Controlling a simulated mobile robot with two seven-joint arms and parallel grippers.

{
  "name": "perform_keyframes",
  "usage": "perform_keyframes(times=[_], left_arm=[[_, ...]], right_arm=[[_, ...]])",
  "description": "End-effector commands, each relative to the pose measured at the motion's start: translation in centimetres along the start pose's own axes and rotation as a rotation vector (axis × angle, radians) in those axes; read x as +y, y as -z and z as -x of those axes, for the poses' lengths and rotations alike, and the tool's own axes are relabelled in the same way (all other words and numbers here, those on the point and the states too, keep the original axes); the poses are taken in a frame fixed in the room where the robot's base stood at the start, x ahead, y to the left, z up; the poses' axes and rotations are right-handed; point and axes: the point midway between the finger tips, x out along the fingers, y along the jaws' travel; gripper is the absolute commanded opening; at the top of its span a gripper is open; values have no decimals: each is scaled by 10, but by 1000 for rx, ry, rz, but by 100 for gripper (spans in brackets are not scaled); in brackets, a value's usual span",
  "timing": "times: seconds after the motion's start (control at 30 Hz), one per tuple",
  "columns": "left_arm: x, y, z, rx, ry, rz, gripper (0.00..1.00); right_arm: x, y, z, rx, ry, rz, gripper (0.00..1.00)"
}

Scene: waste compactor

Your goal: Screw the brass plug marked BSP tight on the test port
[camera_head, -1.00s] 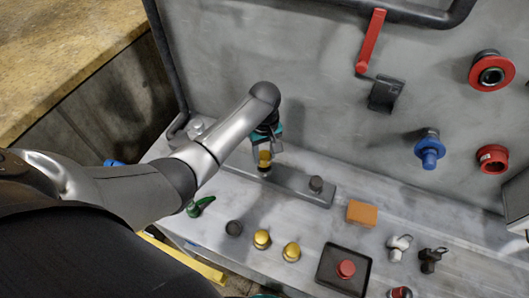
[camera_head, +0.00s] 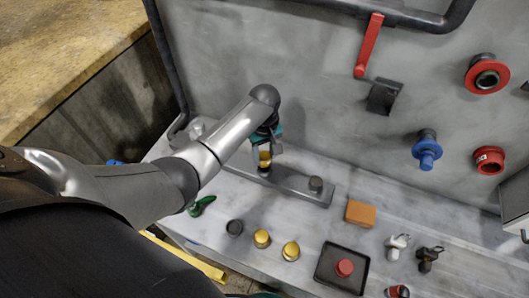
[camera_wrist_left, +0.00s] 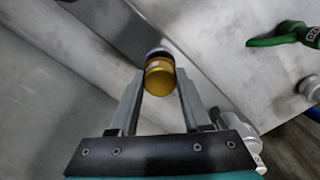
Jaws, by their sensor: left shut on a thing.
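A brass plug (camera_head: 265,158) is between the fingers of my left gripper (camera_head: 265,150), over the left end of a grey bar (camera_head: 290,186) on the bench. In the left wrist view the plug (camera_wrist_left: 159,80) is gripped between both fingertips, with a pale ring behind it where it meets the port. I cannot tell how far it is screwed on, and no BSP mark is readable. Two more brass plugs, one on the left (camera_head: 262,238) and one on the right (camera_head: 291,251), stand on the bench. My right gripper is not in view.
A dark knob (camera_head: 315,184) stands at the bar's right end. An orange block (camera_head: 361,213), a black tray (camera_head: 341,268) with a red cap, a grey cap (camera_head: 234,228) and a green handle (camera_head: 202,206) lie on the bench. Red and blue fittings project from the wall behind.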

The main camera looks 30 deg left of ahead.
Motion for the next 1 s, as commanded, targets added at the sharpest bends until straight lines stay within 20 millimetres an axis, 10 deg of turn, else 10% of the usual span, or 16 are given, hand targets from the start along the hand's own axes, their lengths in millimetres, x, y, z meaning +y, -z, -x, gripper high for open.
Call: perform_keyframes(times=[1.0], left_arm=[[0, 1, 0, 2, -1, -1, 0]], right_arm=[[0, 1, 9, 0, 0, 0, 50]])
